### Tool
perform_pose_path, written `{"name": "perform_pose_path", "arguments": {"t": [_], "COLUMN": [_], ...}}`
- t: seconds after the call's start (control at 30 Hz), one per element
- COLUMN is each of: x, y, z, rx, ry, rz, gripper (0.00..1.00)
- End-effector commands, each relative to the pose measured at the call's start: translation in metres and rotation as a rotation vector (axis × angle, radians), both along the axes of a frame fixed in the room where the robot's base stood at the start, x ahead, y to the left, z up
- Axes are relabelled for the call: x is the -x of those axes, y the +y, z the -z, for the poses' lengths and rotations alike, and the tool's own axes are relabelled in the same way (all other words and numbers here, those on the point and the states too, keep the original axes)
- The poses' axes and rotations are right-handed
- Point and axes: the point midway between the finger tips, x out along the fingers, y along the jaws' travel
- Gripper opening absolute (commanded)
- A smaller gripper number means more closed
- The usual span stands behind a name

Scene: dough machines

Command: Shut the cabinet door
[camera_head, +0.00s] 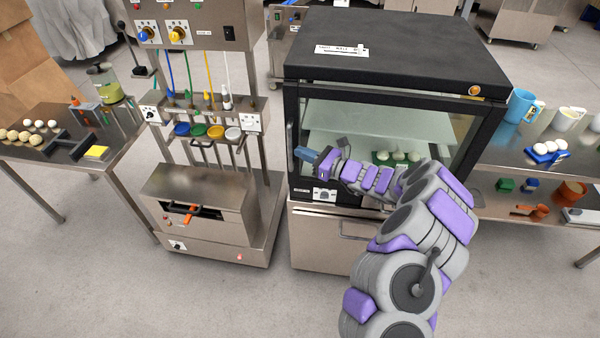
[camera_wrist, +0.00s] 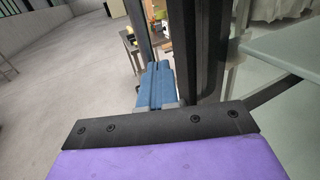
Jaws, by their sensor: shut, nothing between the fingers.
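The black cabinet (camera_head: 400,50) stands right of centre in the head view, on a steel base. Its glass front (camera_head: 440,125) has a dark frame, with a vertical handle (camera_head: 290,145) at the left edge. I cannot tell whether the door is fully flush or slightly ajar. My gripper (camera_head: 306,155) is at the left side of the front, near the handle, with my arm crossing the glass. In the wrist view, its blue fingers (camera_wrist: 161,82) are together and empty, between a thin dark upright bar (camera_wrist: 139,35) and the thick dark frame (camera_wrist: 211,50). Contact is unclear.
Pale balls on a green tray (camera_head: 384,157) show behind the glass. A steel machine with coloured cups (camera_head: 200,190) stands close on the left. A side table with a blue mug (camera_head: 520,105) stands on the right. The floor in front is clear.

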Motion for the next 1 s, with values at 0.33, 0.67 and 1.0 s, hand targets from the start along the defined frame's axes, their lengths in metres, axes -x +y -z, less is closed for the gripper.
{"name": "perform_pose_path", "arguments": {"t": [0.33,0.67,1.0], "x": [0.051,0.095,0.106], "y": [-0.013,-0.004,-0.003], "z": [-0.004,-0.002,-0.001], "rx": [-0.017,-0.01,-0.008], "ry": [0.006,0.004,0.0], "rz": [0.009,0.007,0.007], "gripper": [0.0,0.0,0.0]}}
